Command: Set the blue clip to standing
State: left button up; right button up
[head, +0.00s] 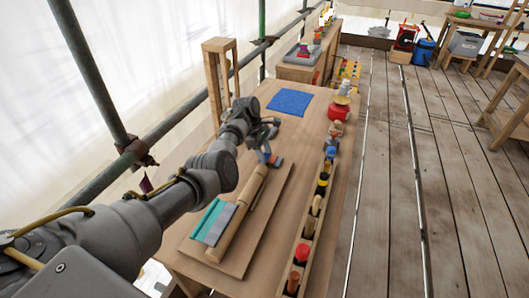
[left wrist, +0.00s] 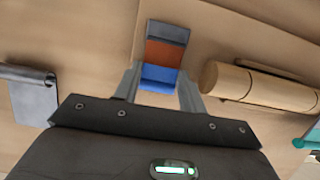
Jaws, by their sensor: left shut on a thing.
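The blue clip (head: 264,157) is at the far end of the wooden work board on the bench, below my left gripper (head: 268,148). In the left wrist view my left gripper (left wrist: 160,84) is shut on the clip, with one finger on each side of its blue part (left wrist: 158,75). An orange-brown band and a grey end show beyond the blue part. The clip is small in the head view, and I cannot tell whether it touches the bench. My right gripper is not in view.
A wooden roller (head: 238,212) lies beside the clip; it also shows in the left wrist view (left wrist: 258,86). Teal and grey sheets (head: 212,222) lie left of it. A rack (head: 313,215) of several coloured pieces runs along the bench's right edge. A blue cloth (head: 290,102) lies farther back.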

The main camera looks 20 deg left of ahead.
pick_arm(q)
jog(key=y+p, duration=0.1)
jog(key=r+y+p, duration=0.1)
jog(key=p, duration=0.1)
jog(key=shift+d+r, duration=0.2)
jog(key=shift+d, duration=0.05)
jog(key=shift+d+r+y+p, duration=0.15)
jog(key=shift+d+y+p, duration=0.05)
jog(key=shift+y+p, duration=0.55)
jog(key=shift+d+r+y+p, duration=0.1)
jog(key=shift+d+y+p, duration=0.1)
jog(key=shift+y+p, duration=0.25)
jog(key=shift+d+r+y, duration=0.1)
jog(key=shift+d+y, duration=0.2)
jog(key=shift+y, duration=0.6)
jog(key=o, duration=1)
